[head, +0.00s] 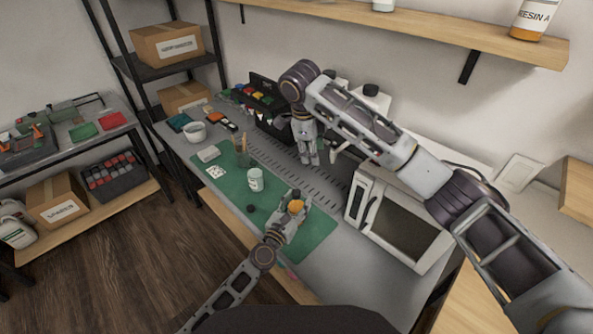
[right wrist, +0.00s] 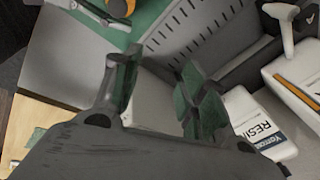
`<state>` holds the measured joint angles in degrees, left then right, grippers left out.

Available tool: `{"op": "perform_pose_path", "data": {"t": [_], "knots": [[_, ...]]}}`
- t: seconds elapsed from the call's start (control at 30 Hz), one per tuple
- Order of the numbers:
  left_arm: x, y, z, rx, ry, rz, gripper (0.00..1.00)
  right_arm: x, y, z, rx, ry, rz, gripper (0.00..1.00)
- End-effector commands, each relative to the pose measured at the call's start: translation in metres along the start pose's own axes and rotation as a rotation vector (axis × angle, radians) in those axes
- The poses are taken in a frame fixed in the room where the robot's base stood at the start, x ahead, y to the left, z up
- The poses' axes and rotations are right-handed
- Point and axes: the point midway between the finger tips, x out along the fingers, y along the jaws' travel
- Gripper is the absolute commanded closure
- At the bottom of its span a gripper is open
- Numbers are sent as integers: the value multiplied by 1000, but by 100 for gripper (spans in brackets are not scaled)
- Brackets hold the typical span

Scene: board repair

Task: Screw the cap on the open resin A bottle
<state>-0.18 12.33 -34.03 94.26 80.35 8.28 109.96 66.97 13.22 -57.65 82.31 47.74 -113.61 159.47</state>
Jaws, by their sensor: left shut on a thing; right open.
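My left gripper (head: 296,203) is shut on an orange round thing that looks like a cap, above the green mat (head: 316,229). The orange cap (right wrist: 121,6) also shows at the top edge of the right wrist view. My right gripper (head: 310,157) hangs open and empty over the back of the bench; its fingers (right wrist: 160,92) stand apart in the right wrist view. A white bottle (right wrist: 262,120) labelled "RESI…" lies in view beside the right finger; its last letter is hidden. A white bottle (right wrist: 298,72) with an orange band is behind it.
A white labelled jar (head: 256,180) and a small black disc (head: 251,208) are on the mat. A white oven-like box (head: 400,220) stands right of it. A "RESIN A" bottle (head: 536,16) stands on the wall shelf. A mug (head: 195,132) and bins (head: 255,97) are at the back left.

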Motion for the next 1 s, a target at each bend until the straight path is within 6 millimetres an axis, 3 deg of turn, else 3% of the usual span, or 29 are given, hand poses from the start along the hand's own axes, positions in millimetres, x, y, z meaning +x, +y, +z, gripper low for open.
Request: {"op": "perform_pose_path", "data": {"t": [1.0], "knots": [[0, 0, 0, 0, 0, 0, 100, 22, 26, 6, -899, -40, 73, 57]]}}
